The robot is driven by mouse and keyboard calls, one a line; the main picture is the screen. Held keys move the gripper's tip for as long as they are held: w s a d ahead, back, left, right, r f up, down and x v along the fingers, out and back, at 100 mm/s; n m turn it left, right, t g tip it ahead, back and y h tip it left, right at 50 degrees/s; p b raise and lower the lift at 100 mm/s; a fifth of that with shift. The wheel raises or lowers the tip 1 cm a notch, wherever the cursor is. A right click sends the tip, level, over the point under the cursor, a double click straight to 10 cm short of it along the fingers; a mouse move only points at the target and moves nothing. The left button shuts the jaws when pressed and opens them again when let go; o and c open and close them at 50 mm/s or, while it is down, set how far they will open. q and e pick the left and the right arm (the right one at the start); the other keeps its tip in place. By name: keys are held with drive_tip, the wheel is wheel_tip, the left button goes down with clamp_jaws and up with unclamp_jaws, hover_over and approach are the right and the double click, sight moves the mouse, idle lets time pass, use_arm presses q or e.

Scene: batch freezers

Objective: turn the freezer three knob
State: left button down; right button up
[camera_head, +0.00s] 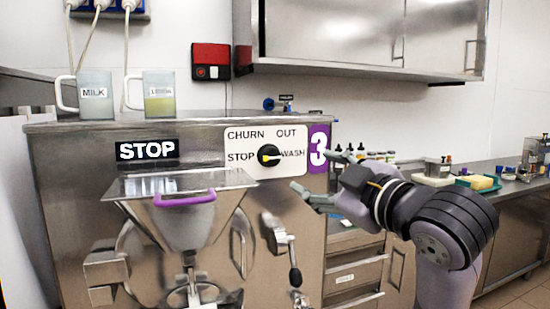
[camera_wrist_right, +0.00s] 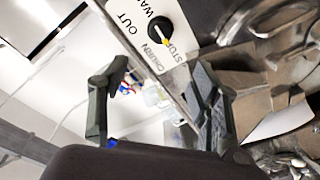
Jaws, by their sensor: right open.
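The freezer three knob (camera_head: 268,155) is round and black with a yellow mark, on a white plate (camera_head: 240,136) labelled CHURN, OUT, STOP and WASH. A purple sign with a 3 (camera_head: 319,148) is at the plate's right edge. In the right wrist view the knob (camera_wrist_right: 159,31) shows beyond the fingers, and its yellow mark points toward STOP. My right gripper (camera_head: 311,171) is open and empty, to the right of the knob and slightly lower, apart from it. Both its fingers (camera_wrist_right: 158,78) show in the wrist view. My left gripper is not in view.
The freezer's display (camera_head: 147,150) reads STOP. A hopper with a purple handle (camera_head: 184,199) and a lever (camera_head: 292,262) stick out below the knob. A MILK jug (camera_head: 95,97) and another jug (camera_head: 159,101) stand on top. A counter with bottles and trays (camera_head: 480,183) is at right.

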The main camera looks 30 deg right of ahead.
sight(273, 158)
drive_tip(key=w+p, duration=0.1)
drive_tip(key=w, duration=0.4)
drive_tip(key=w+d+p, duration=0.1)
drive_tip(key=w, duration=0.5)
drive_tip(key=w+d+p, duration=0.1)
drive_tip(key=w+p, duration=0.1)
drive_tip(key=w, duration=0.4)
drive_tip(key=c, duration=1.1)
drive_tip(key=shift+c, duration=0.2)
drive_tip(key=shift+m, duration=0.4)
drive_tip(key=m+p, duration=0.2)
drive_tip(key=m, duration=0.3)
drive_tip(key=shift+f+m+t+p, duration=0.1)
drive_tip(key=shift+m+t+p, duration=0.2)
drive_tip(key=shift+m+p, duration=0.1)
drive_tip(key=m+h+p, duration=0.1)
drive_tip(key=m+p, duration=0.1)
drive_tip(key=m, duration=0.3)
drive_tip(key=shift+m+t, duration=0.3)
drive_tip(key=shift+m, duration=0.1)
